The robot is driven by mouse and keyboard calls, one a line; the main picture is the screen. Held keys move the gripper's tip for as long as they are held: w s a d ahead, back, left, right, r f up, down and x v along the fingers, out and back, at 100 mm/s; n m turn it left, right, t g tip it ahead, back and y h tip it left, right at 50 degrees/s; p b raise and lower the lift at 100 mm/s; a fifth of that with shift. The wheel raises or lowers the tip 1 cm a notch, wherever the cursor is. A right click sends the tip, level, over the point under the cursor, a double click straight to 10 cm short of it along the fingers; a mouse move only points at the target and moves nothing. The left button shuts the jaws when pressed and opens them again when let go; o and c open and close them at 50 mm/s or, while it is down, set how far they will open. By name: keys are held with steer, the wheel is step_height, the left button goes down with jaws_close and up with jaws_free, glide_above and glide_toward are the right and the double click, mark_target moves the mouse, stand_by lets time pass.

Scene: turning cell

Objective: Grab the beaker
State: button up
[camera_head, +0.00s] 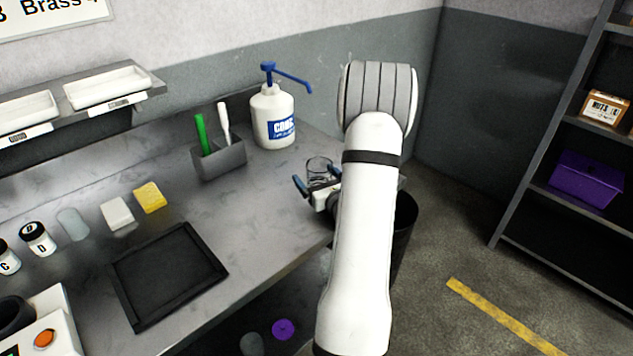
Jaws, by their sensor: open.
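A clear glass beaker (319,168) stands on the grey bench near its right end, to the right of the pen holder. My gripper (307,184) is open at the beaker, with its blue-tipped fingers at the near left side and the right side of it. The beaker's lower part is partly hidden by the gripper. I cannot tell whether the fingers touch the glass.
A white pump bottle (272,117) stands behind the beaker. A grey holder (220,158) with a green and a white item is to the left. A dark bin (404,225) stands beyond the bench's right edge.

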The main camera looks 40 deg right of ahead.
steer(key=c, duration=1.1)
steer(key=shift+c, duration=0.5)
steer(key=shift+r, duration=0.15)
